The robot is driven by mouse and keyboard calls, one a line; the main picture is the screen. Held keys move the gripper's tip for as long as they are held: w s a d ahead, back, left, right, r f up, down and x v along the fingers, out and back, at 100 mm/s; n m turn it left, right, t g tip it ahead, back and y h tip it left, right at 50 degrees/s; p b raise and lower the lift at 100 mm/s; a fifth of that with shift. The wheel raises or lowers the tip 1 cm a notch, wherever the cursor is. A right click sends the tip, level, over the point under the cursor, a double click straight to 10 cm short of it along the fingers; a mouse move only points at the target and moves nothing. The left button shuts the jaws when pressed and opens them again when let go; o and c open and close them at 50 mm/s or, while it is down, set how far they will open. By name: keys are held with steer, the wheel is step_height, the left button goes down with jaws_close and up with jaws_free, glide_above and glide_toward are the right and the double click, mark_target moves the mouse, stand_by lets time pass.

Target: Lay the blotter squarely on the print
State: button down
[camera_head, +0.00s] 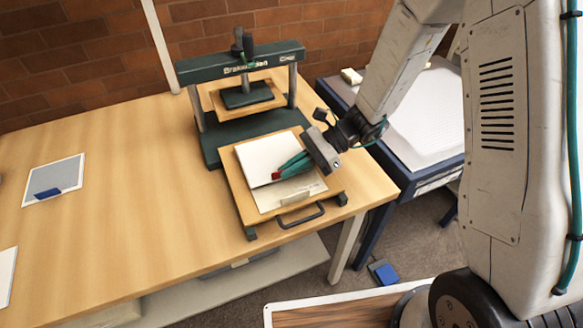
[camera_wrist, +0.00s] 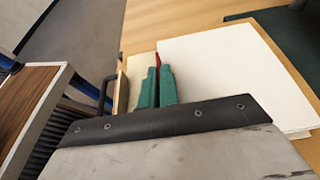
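The blotter (camera_head: 265,154) is a plain white sheet over the press's sliding wooden board (camera_head: 240,190). It covers the back part of the print (camera_head: 282,198), whose pale front strip shows along the handle side. The blotter fills the right of the wrist view (camera_wrist: 225,70), and a thin paper edge shows beyond its lower right side. My gripper (camera_head: 277,175) has green fingers with red at the tips, close together along the blotter's front edge. In the wrist view the fingers (camera_wrist: 157,72) seem to pinch that edge. Whether the blotter touches the print everywhere is unclear.
The green press (camera_head: 240,65) stands behind the board. A black handle (camera_head: 302,215) juts from the board's front. A grey sheet with a blue block (camera_head: 47,194) lies at the table's left. A blue-framed light table (camera_head: 425,120) stands at right. The table's middle left is clear.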

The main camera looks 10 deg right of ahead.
steer(key=shift+f, duration=0.55)
steer(key=shift+f, duration=0.15)
steer(key=c, duration=1.6)
jaws_free()
steer(key=shift+c, duration=0.2)
steer(key=shift+d+r, duration=0.15)
steer(key=shift+r, duration=0.1)
steer(key=v, duration=1.2)
steer(key=s+d+r+n+t+h, duration=0.1)
steer(key=s+d+r+n+h, duration=0.2)
steer(key=s, duration=0.4)
steer(key=s+d+r+n+t+h, duration=0.2)
steer(key=s+d+r+n+h, duration=0.1)
steer(key=s+r+n+h, duration=0.2)
steer(key=s+d+r+n+t+h, duration=0.2)
steer(key=s+r+n+h, duration=0.3)
steer(key=s+r, duration=0.4)
steer(key=shift+s+d+r+n, duration=0.25)
steer(key=shift+s+d+n, duration=0.6)
steer(key=shift+s+n, duration=0.05)
